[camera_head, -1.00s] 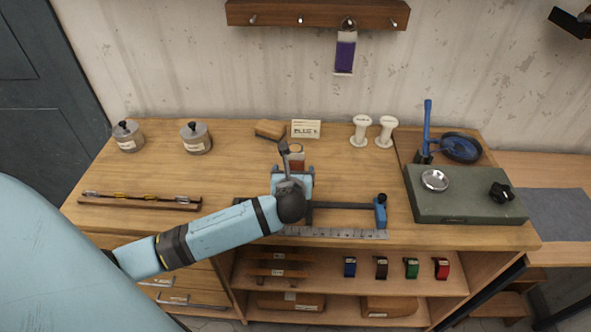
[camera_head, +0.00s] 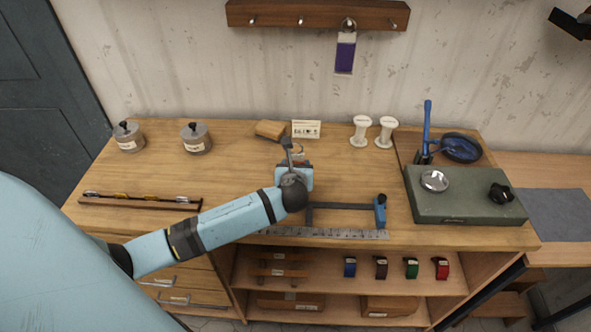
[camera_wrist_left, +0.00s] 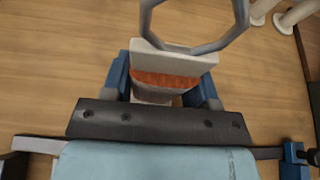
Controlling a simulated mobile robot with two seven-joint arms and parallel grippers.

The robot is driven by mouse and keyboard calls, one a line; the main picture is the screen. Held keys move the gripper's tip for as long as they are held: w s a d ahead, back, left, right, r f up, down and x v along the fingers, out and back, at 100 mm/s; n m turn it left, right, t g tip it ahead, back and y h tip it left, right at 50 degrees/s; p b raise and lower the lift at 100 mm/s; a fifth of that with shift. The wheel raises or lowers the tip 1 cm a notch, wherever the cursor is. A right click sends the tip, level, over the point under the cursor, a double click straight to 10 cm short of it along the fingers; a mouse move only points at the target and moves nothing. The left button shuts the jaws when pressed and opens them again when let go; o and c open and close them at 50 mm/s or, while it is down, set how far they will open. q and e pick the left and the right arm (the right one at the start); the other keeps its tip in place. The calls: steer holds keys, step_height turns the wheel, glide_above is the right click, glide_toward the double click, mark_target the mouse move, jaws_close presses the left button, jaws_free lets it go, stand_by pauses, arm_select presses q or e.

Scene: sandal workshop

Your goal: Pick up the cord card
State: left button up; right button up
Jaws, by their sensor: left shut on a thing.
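The cord card is a pale card with orange-brown cord (camera_wrist_left: 165,80) wound round it and a large grey ring at its top. In the left wrist view my left gripper (camera_wrist_left: 160,92) is shut on it, one blue finger at each side. In the head view the gripper (camera_head: 295,164) is over the middle of the bench and hides most of the card. I cannot tell how far the card is from the bench top.
A blue-ended clamp (camera_head: 380,211) and a steel ruler (camera_head: 340,234) lie near the front edge. A tan block (camera_head: 270,129), a label card (camera_head: 306,129) and two white spools (camera_head: 361,131) stand behind. A green box (camera_head: 465,208) is right. A purple card (camera_head: 345,55) hangs above.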

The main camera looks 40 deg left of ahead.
arm_select(q)
step_height(320, 180, up, 20)
stand_by(0.6)
stand_by(0.9)
